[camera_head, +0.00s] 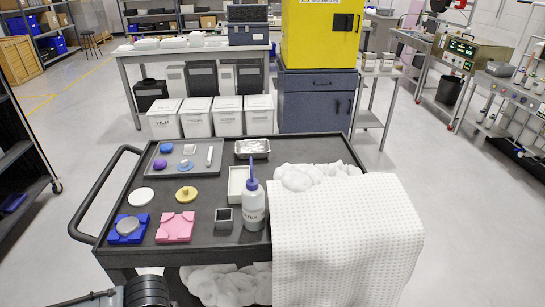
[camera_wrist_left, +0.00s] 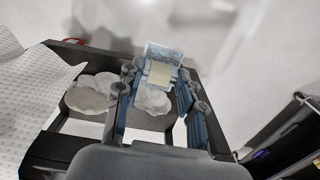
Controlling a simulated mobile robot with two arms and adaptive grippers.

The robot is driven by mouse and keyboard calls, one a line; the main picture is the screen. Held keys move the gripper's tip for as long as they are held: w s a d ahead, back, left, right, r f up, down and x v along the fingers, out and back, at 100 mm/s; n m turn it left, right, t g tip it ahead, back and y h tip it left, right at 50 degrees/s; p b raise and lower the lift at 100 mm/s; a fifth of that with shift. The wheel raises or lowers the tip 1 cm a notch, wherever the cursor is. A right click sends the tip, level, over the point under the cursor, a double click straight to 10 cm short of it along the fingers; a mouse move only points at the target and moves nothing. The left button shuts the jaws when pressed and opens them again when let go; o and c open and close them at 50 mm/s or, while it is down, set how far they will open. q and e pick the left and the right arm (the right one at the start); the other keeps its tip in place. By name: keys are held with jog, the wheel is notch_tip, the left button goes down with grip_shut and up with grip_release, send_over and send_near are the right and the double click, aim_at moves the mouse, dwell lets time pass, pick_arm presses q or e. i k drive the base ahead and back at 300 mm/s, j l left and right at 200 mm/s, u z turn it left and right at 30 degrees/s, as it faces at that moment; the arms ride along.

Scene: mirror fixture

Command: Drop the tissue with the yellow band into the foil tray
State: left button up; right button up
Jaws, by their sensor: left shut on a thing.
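In the left wrist view my left gripper (camera_wrist_left: 158,84) is shut on a small pale blue tissue with a pale yellow band (camera_wrist_left: 160,74). The band faces the camera between the two fingers. In the head view the foil tray (camera_head: 252,155) sits at the back of the dark cart top, with white pieces in it. The foil tray is not in the wrist view. Only dark parts of my left arm show at the bottom left of the head view; the gripper and tissue are hidden there. My right gripper is in neither view.
The cart (camera_head: 110,215) holds a grey tray (camera_head: 209,168), a white tray (camera_head: 233,190), a wash bottle (camera_head: 253,208), a blue fixture (camera_head: 128,238) and a pink one (camera_head: 176,228). A textured white cloth (camera_head: 345,235) covers its right side. White wadding (camera_head: 228,285) lies below.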

aim_at(253, 150)
jog(key=l+z, duration=0.15)
jog(key=z, duration=1.75)
jog(key=i+l+z, duration=0.15)
jog(key=i+z, duration=0.15)
jog(key=i, duration=0.5)
jog(key=i+z, duration=0.35)
jog(key=i, duration=0.4)
jog(key=i+j+u, duration=0.15)
jog(key=i+u, duration=0.95)
jog(key=u, duration=0.2)
jog(key=i+l+u, duration=0.2)
jog(key=i+u, duration=0.2)
jog(key=i+j+u, duration=0.25)
jog(key=i+u, duration=0.6)
jog(key=i, duration=0.3)
jog(key=i+l+u, duration=0.15)
jog(key=i+u, duration=0.3)
jog(key=i, duration=0.15)
